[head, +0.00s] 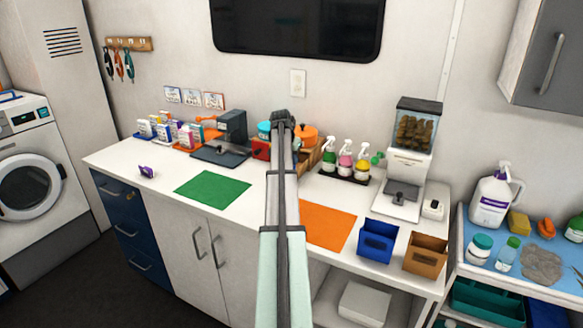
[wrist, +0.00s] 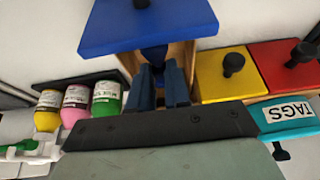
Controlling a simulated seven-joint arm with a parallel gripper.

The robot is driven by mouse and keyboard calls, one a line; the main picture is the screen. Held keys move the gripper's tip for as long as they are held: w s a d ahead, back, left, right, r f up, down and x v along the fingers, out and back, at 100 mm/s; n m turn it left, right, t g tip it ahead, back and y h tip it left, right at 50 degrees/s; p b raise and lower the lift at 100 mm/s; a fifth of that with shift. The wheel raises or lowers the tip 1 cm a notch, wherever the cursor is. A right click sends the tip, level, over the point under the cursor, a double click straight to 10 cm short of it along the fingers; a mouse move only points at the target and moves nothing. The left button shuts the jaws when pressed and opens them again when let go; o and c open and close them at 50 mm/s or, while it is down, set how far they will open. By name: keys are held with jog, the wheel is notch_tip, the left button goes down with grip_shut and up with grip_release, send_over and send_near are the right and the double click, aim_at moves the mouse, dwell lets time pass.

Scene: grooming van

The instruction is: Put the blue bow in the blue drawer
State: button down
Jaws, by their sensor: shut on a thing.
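My gripper (head: 283,118) reaches to the back of the counter, and its tips are hard to see in the head view. In the wrist view my gripper (wrist: 157,75) is shut on a small dark blue piece (wrist: 153,56), which looks like the blue bow; the fingers hide most of it. The fingers are over or inside an open wooden compartment; I cannot tell how deep. A blue lid with a black knob (wrist: 150,28) is beyond them. The dark blue drawer unit (head: 124,222) is at the counter's left end, its drawers closed.
Spray bottles (head: 345,155) stand right of the arm. A purple item (head: 147,171) and green mat (head: 212,190) lie left on the counter (head: 165,200).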

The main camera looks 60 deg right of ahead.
jog(key=shift+f, duration=1.85)
jog(key=shift+f, duration=0.15)
jog(key=c, duration=1.1)
grip_release()
jog(key=v, duration=1.2)
